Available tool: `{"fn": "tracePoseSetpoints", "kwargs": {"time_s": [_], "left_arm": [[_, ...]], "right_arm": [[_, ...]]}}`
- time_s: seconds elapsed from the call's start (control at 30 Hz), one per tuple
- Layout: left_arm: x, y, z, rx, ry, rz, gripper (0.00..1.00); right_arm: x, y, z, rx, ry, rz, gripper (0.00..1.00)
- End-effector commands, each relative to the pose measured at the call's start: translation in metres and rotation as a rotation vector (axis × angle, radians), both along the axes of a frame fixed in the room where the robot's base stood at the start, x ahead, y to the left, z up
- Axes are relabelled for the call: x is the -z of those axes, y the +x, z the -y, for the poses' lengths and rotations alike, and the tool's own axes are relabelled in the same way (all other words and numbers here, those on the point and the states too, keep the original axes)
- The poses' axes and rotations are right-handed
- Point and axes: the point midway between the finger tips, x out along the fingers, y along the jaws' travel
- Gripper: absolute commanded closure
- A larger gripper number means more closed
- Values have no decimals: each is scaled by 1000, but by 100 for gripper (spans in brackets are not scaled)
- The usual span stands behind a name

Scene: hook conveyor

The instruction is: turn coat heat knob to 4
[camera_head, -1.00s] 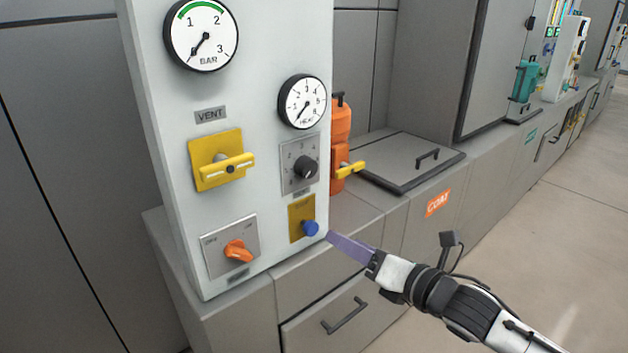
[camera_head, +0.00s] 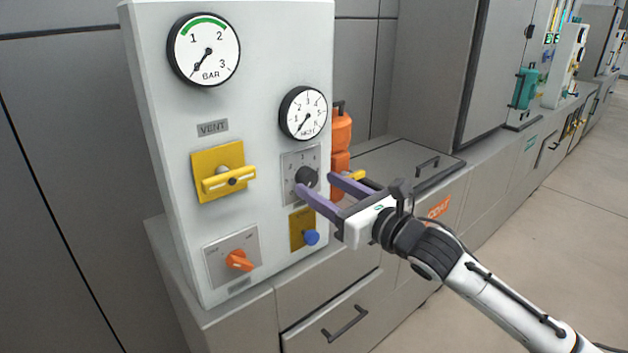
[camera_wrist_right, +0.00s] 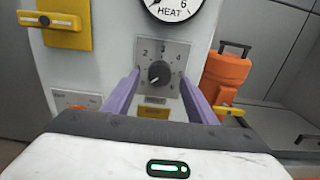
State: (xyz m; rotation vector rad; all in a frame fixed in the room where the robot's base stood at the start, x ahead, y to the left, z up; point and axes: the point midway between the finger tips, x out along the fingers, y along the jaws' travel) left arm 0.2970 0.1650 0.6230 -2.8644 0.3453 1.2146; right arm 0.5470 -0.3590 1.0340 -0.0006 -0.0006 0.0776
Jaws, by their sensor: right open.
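The heat knob (camera_head: 306,177) is a black round dial on a grey numbered plate (camera_head: 291,163), on the right of the white panel under the HEAT gauge (camera_head: 303,113). In the right wrist view the knob (camera_wrist_right: 159,73) lies between the two purple fingers, with numbers around it; its exact setting is hard to read. My right gripper (camera_head: 322,184) is open. Its fingers straddle the knob's line, the left finger just below the knob and the right finger to its right; contact is not visible. An orange COAT label (camera_head: 438,207) is on the cabinet. My left gripper is not in view.
A yellow vent handle (camera_head: 229,180), an orange switch (camera_head: 239,260) and a blue button (camera_head: 312,237) are on the same panel. An orange canister (camera_head: 341,131) with a yellow lever stands just behind the panel's right edge. Floor at right is clear.

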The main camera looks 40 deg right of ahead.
Motion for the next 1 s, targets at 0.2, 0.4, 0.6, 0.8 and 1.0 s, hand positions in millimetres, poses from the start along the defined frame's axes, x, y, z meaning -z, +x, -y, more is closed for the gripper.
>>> {"fn": "tracePoseSetpoints", "kwargs": {"time_s": [0.2,0.4,0.6,0.8,1.0], "left_arm": [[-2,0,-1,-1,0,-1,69],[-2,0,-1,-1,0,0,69],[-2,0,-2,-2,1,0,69],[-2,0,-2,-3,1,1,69],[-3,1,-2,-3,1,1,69]], "right_arm": [[-1,24,-2,0,2,1,48],[0,31,-3,-1,2,0,48],[0,31,-3,-1,1,-1,48],[0,31,-3,-1,1,-1,77],[0,31,-3,-1,3,-1,89]]}}
